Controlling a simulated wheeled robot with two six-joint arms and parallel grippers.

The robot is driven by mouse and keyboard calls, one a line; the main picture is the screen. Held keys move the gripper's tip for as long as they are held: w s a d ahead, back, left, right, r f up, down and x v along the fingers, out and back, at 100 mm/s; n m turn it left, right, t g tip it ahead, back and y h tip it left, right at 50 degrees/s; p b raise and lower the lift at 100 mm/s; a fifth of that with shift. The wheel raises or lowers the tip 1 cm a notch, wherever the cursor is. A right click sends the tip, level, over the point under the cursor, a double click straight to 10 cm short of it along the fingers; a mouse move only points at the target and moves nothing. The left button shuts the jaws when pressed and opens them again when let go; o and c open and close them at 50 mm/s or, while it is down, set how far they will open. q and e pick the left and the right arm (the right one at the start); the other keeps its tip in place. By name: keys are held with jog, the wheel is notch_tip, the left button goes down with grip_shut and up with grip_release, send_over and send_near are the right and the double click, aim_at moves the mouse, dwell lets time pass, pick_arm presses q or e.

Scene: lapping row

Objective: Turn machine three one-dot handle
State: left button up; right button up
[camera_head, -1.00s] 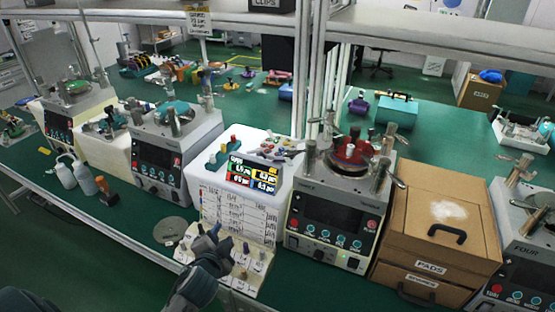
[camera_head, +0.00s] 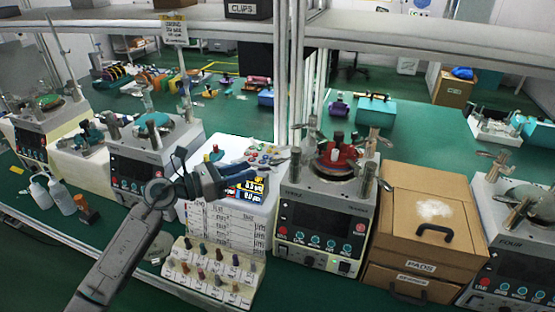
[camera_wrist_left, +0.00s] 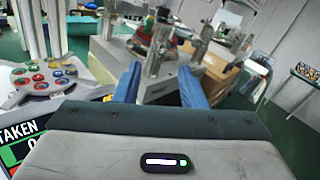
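Machine three (camera_head: 325,215) is a grey box with a dark screen, coloured buttons and the label "THREE". On top is a round plate with a red piece (camera_head: 335,158), and several metal posts and handles stand around it, such as the front-left handle (camera_head: 296,165). I cannot make out dots on any handle. My left gripper (camera_head: 248,172) is left of the machine, above the white stand. In the left wrist view its blue fingers (camera_wrist_left: 161,78) are apart and point towards metal handle parts (camera_wrist_left: 152,62), with nothing visibly held. My right gripper is not in view.
The white stand with a colour sign (camera_head: 250,190) and the rack of small pegs (camera_head: 212,272) lie below my left gripper. A cardboard box labelled "PADS" (camera_head: 432,205) stands close on the machine's right. Machine four (camera_head: 515,240) is farther right. A shelf runs above.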

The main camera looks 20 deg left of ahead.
aim_at(282, 160)
pick_arm(q)
jog(key=p+x, duration=0.2)
jog(key=x, duration=0.2)
jog(key=p+x, duration=0.2)
jog(key=x, duration=0.3)
jog(key=shift+d+r, duration=0.1)
jog(key=shift+r, duration=0.1)
jog(key=shift+w+d+f+p, duration=0.1)
jog(key=shift+w+d+p, duration=0.3)
jog(key=shift+w+d, duration=0.1)
jog(key=shift+c, duration=0.5)
grip_shut()
